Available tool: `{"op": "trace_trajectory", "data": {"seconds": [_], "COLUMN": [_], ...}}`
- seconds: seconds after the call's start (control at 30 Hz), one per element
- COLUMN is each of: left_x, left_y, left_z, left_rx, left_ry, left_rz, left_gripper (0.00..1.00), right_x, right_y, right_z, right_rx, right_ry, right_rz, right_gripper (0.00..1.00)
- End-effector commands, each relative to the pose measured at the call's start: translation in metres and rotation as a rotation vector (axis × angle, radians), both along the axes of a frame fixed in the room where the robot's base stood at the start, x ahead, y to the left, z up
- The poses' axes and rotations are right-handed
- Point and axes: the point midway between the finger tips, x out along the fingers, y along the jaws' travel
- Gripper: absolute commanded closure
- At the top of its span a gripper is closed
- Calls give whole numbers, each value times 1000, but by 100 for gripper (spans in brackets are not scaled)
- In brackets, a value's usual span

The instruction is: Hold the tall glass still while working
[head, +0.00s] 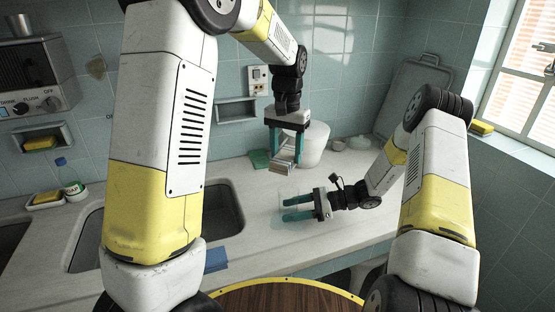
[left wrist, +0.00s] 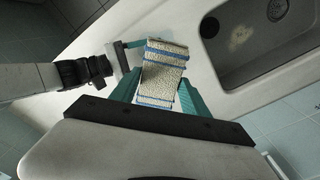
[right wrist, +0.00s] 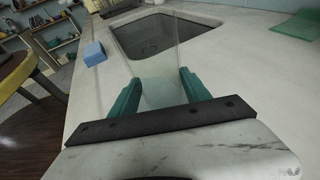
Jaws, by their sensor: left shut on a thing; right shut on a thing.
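The tall glass (right wrist: 165,65) is clear and see-through. In the right wrist view it stands out between the fingers of my right gripper (right wrist: 158,92), which is shut on it. In the head view my right gripper (head: 290,208) is low over the counter, and the glass is too faint to make out well. My left gripper (head: 285,160) points down behind it, shut on a beige, rough-textured block (left wrist: 160,78) with blue bands. In the left wrist view the block is between the teal fingers, with my right gripper beside it.
A sink (head: 215,215) lies left of my right gripper. A blue block (head: 216,260) is at the counter's front edge. A bottle (head: 72,183) and a sponge dish (head: 45,199) are far left.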

Motion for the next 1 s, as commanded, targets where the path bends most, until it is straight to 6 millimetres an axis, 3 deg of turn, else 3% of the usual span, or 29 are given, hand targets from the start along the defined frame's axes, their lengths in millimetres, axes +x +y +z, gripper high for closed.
{"op": "trace_trajectory", "data": {"seconds": [0.53, 1.0], "left_x": [-1, 0], "left_y": [1, 1], "left_z": [-57, -66], "left_rx": [1, 0], "left_ry": [3, 1], "left_rz": [2, 2], "left_gripper": [79, 79], "right_x": [0, 0], "right_y": [0, 0], "right_z": [0, 0], "right_rx": [0, 0], "right_ry": [0, 0], "right_rz": [0, 0], "right_gripper": [68, 68]}}
